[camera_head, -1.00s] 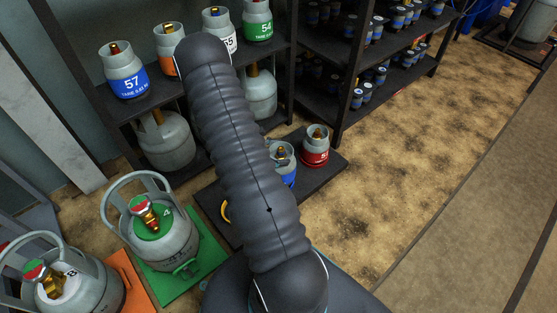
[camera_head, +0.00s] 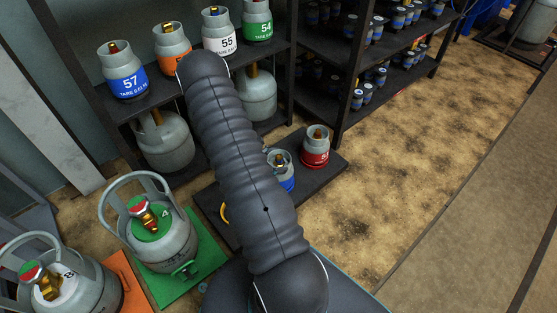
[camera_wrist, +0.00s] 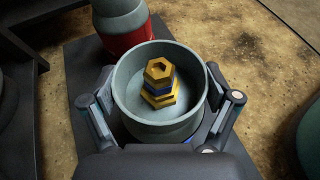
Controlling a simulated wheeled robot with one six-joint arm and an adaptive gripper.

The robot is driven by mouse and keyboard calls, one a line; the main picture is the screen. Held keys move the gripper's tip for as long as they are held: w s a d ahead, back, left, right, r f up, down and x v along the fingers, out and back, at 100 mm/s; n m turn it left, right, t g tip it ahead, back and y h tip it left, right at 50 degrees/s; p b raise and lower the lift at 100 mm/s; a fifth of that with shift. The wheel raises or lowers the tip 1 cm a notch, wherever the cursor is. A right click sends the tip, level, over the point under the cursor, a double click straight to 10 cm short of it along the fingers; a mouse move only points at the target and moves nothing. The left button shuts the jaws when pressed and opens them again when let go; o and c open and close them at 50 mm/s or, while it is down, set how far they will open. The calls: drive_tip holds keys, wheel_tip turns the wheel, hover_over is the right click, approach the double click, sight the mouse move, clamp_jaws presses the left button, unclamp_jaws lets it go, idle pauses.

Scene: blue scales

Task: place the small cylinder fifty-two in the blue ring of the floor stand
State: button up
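A small grey cylinder with a blue band (camera_head: 281,170) is low over or on the dark floor stand (camera_head: 327,170), left of a red-banded cylinder (camera_head: 316,148). Its number is hidden. In the wrist view the cylinder's round collar (camera_wrist: 122,98) with a brass and blue valve sits upright between the fingers of my gripper (camera_wrist: 160,100), which close on it from both sides. The arm hides my gripper in the head view. The blue ring is not visible; I cannot tell whether the cylinder's base sits in it. A bit of yellow ring (camera_head: 224,213) shows on the stand's left.
A shelf (camera_head: 137,99) behind holds small cylinders 57, 55, 54 and an orange one, with larger grey cylinders below. Large cylinders stand on green (camera_head: 196,266) and orange (camera_head: 130,283) plates at left. Floor at right (camera_head: 420,160) is clear.

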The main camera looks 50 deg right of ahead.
drive_tip(key=shift+o, duration=0.4)
drive_tip(key=shift+r, duration=0.15)
drive_tip(key=shift+w+a+r, duration=0.15)
drive_tip(key=p+v, duration=0.1)
drive_tip(key=v, duration=1)
drive_tip(key=a+r+m+y, duration=0.2)
drive_tip(key=a+r+m, duration=0.15)
drive_tip(key=r, duration=0.65)
drive_tip(key=s+a+r+m+t+y, duration=0.4)
drive_tip(key=s+a+r, duration=0.4)
drive_tip(key=a+r, duration=0.3)
drive_tip(key=s+a+r+m+t+y, duration=0.4)
drive_tip(key=s+a+r+t, duration=0.4)
drive_tip(key=a+r, duration=0.3)
wheel_tip(320, 180, up, 4)
drive_tip(key=shift+s+r+m+y, duration=0.15)
drive_tip(key=shift+s+m+y, duration=0.3)
drive_tip(key=shift+y, duration=0.45)
